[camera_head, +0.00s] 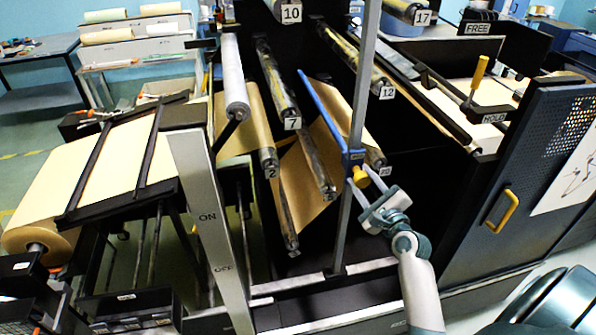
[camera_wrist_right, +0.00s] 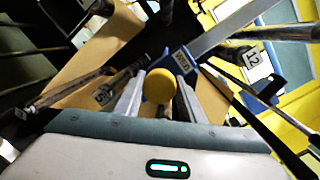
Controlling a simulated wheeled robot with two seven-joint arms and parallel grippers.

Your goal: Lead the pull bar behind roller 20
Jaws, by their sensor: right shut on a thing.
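The pull bar (camera_head: 322,103) is a thin blue bar slanting across the machine, with a blue labelled end block and a yellow knob (camera_head: 360,176). Brown kraft paper (camera_head: 305,185) hangs beside and below the bar. My right gripper (camera_head: 364,192) is shut on the knob at the bar's near end. The right wrist view shows the yellow knob (camera_wrist_right: 160,87) between both fingers, with the blue end block (camera_wrist_right: 181,61) just beyond. Roller 20 (camera_head: 374,155) seems to be the one with the small blurred tag right beside the knob; the upright post partly hides it. My left gripper is not in view.
A grey upright post (camera_head: 362,75) stands right beside the end block. Rollers 2 (camera_head: 268,158), 7 (camera_head: 279,85) and 12 (camera_head: 368,65) surround the bar. A paper roll (camera_head: 42,236) lies at left. A dark cabinet door (camera_head: 515,190) stands at right.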

